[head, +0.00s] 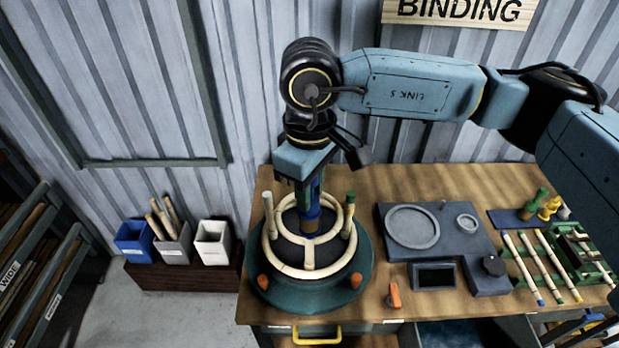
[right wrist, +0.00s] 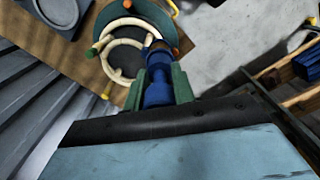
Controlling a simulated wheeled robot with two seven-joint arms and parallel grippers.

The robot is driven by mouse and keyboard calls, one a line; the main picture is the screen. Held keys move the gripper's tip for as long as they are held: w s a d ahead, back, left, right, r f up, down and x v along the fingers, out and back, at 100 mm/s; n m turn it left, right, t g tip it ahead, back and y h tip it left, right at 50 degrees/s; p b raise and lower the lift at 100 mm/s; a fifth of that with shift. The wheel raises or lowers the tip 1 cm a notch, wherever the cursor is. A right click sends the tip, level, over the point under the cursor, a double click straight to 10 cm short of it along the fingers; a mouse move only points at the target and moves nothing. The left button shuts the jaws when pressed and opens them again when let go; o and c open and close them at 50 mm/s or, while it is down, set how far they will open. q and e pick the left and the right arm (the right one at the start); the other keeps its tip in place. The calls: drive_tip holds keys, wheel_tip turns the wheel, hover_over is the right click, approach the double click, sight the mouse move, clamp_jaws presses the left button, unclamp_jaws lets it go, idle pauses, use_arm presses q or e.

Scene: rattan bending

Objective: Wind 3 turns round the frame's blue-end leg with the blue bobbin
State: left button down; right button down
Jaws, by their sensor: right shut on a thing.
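The rattan frame (head: 283,268), pale rings with a crossbar and upright legs, rests on a dark round form on a green turntable (head: 262,296). One leg stands at the left, and a green-tipped leg (head: 350,205) stands at the right. My right gripper (head: 310,196) points down over the back half of the frame. It is shut on the blue bobbin (head: 312,212), which also shows between the green fingers in the right wrist view (right wrist: 158,92). The blue-end leg cannot be made out clearly beside the bobbin and gripper. No wound turns can be told. My left gripper is out of view.
Orange clips (head: 357,280) sit on the turntable, and an orange-handled tool (head: 394,295) lies right of it. A grey tray with a ring (head: 412,226), loose canes (head: 524,268) and a green rack fill the right. Bins (head: 212,243) stand left of the bench.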

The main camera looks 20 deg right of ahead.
wheel_tip(320, 180, down, 6)
drive_tip(key=shift+r+b, duration=0.2)
drive_tip(key=shift+b, duration=0.75)
wheel_tip(320, 180, down, 8)
drive_tip(key=b, duration=0.8)
drive_tip(key=shift+b, duration=0.35)
